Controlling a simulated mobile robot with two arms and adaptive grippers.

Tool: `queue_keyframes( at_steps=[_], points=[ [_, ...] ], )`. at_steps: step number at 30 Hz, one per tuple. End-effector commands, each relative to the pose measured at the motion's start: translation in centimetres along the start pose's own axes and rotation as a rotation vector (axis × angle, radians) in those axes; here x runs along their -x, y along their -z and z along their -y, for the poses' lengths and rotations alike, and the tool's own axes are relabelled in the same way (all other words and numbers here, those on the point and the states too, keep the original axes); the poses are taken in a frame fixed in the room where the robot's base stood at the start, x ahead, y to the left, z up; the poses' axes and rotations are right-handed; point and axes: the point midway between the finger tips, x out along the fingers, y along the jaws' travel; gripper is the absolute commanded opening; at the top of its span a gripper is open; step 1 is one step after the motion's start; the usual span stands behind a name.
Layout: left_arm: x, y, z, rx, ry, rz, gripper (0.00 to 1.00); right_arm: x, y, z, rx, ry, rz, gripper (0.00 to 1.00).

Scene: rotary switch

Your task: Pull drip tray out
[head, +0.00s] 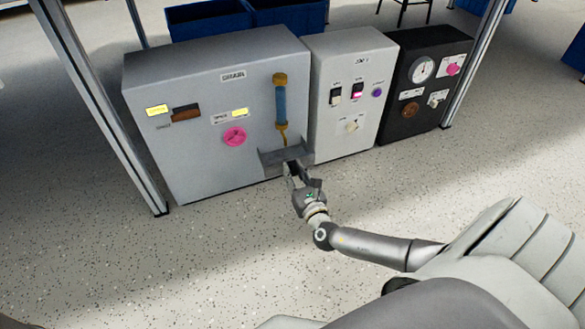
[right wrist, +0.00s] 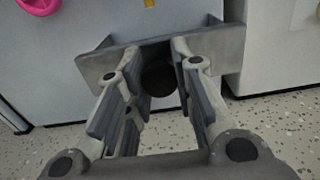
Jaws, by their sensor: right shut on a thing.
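The grey drip tray (head: 270,160) sits low on the front of the large grey machine (head: 180,75), below a blue tube (head: 280,106) with yellow ends. In the right wrist view the tray's front plate (right wrist: 103,68) spans the upper middle. My right gripper (head: 291,172) is at the tray's front. Its fingers (right wrist: 158,78) are shut on the tray, with a dark rounded part between them. The fingertips partly cover the tray front, so the exact contact is hidden. My left gripper is not in view.
A white switch box (head: 335,115) and a black gauge box (head: 410,120) stand to the right of the machine. A pink knob (head: 234,137) is on the machine's front. Metal posts (head: 100,110) stand at both sides. The speckled floor (head: 200,260) in front is clear.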

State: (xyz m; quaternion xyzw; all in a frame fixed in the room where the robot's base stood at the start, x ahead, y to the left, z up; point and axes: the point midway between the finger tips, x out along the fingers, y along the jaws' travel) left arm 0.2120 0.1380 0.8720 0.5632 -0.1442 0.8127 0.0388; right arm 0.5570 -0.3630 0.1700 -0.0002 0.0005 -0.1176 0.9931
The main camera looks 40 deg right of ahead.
Motion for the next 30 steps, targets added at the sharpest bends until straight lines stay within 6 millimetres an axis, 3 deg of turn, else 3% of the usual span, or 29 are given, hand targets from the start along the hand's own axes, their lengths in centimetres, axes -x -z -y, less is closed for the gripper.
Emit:
queue_keyframes(
  at_steps=[1,2,7,19,23,30],
  points=[
    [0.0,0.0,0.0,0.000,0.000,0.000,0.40,0.0,0.0,0.0,0.000,0.000,0.001,0.00],
    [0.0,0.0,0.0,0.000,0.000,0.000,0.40,0.0,0.0,0.0,0.000,0.000,0.001,0.25],
    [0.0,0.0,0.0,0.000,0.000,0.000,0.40,-0.1,0.0,0.0,0.000,0.000,0.001,0.46],
    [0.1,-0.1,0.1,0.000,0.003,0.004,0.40,0.7,0.1,0.0,-0.001,-0.001,-0.001,0.46],
    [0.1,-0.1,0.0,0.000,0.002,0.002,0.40,2.6,0.1,0.0,-0.001,-0.001,-0.003,0.46],
    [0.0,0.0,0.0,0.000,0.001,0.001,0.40,7.8,0.1,0.0,-0.001,-0.001,-0.004,0.46]
  ],
)
